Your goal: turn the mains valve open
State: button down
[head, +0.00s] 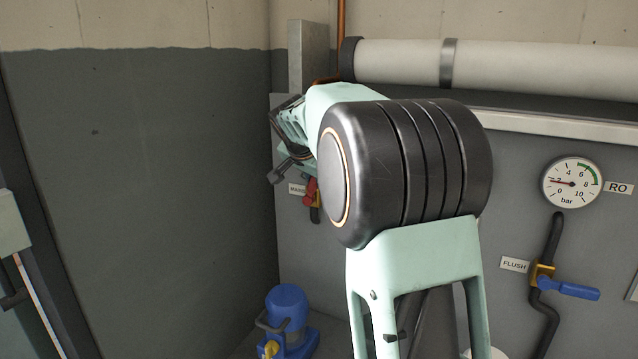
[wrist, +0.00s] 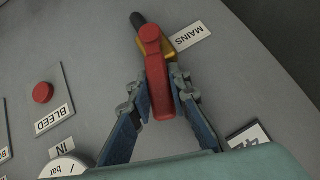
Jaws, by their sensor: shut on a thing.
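The mains valve has a red lever handle (wrist: 157,85) on a brass body (wrist: 168,47), beside a MAINS label (wrist: 188,36). A short black pipe (wrist: 138,20) shows at its far end. In the wrist view the handle runs roughly in line with that pipe; its exact angle is hard to tell. My gripper (wrist: 160,94) has one finger on each side of the handle and is shut on it. In the head view the red handle (head: 311,190) shows small beside my gripper (head: 284,175); my own arm hides much of the area.
A red BLEED button (wrist: 43,92) is on the panel left of the handle in the wrist view. In the head view, a FLUSH valve with a blue handle (head: 577,291) and a pressure gauge (head: 572,184) are at right. A blue device (head: 287,312) stands below.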

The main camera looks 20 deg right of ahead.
jog(key=shift+w+a+r+n+g+h+p, duration=0.4)
jog(key=shift+w+a+n+g+h+p, duration=0.15)
jog(key=shift+p, duration=0.35)
jog(key=shift+w+a+n+g+h+p, duration=0.25)
jog(key=shift+g+h+p, duration=0.15)
jog(key=shift+p, duration=0.25)
jog(key=shift+f, duration=0.1)
jog(key=c, duration=1.8)
grip_release()
jog(key=shift+f, duration=0.1)
jog(key=v, duration=1.2)
jog(key=shift+w, duration=0.1)
